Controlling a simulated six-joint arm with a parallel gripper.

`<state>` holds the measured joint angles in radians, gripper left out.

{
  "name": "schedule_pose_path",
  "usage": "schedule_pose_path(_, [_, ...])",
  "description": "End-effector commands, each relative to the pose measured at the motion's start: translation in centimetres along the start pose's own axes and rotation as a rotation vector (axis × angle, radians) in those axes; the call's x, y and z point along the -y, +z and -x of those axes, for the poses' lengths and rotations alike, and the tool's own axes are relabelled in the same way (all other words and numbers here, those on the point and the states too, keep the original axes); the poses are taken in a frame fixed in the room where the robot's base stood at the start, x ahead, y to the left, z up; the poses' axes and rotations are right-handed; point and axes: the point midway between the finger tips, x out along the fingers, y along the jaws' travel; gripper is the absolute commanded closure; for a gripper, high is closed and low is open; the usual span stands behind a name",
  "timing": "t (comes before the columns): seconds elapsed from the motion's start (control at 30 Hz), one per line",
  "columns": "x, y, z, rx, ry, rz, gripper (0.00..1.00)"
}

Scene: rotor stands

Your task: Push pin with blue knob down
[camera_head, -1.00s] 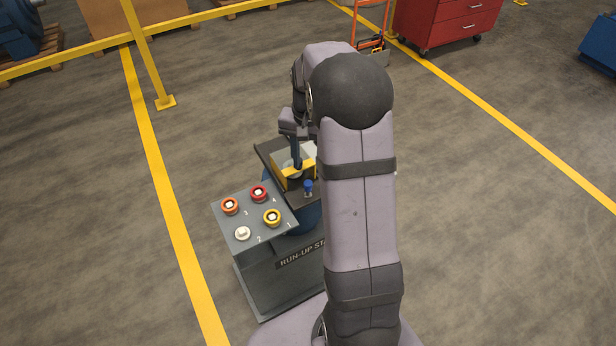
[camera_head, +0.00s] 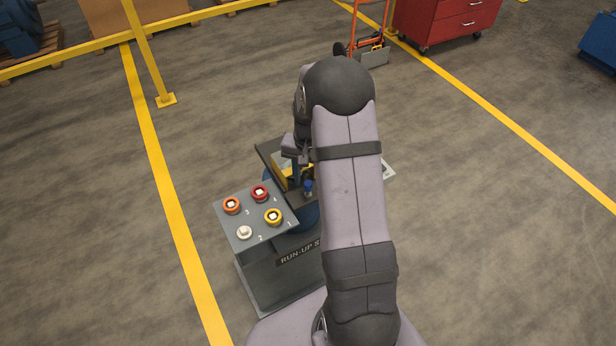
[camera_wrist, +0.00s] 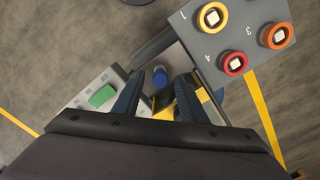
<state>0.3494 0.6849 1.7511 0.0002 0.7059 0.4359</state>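The pin with the blue knob (camera_head: 308,186) stands upright on the dark stand, in front of a yellow part, in the head view. In the wrist view the blue knob (camera_wrist: 160,76) shows near the picture's middle, ahead of and between my gripper's fingers. My gripper (camera_wrist: 158,92) is open, with a clear gap between its two dark blue fingers and nothing held. In the head view the gripper (camera_head: 296,172) hangs over the stand, just left of and behind the knob, partly hidden by my arm. The knob appears apart from both fingers.
A grey button panel (camera_head: 255,225) with red, orange, yellow and white buttons stands beside the knob. A yellow part (camera_head: 281,174) lies on the stand. In the wrist view a green button (camera_wrist: 102,96) sits on a light box at left. Open floor surrounds the stand.

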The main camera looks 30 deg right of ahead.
Motion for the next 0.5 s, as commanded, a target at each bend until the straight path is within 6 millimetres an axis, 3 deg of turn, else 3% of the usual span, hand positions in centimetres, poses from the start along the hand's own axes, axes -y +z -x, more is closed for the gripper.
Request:
schedule_pose_path(0.1, [0.00, 0.00, 0.00, 0.000, 0.000, 0.000, 0.62])
schedule_pose_path(0.27, [0.00, -0.01, 0.02, 0.000, 0.000, 0.000, 1.00])
schedule_pose_path(0.5, [-0.01, 0.00, -0.73, 0.000, 0.000, 0.000, 1.00])
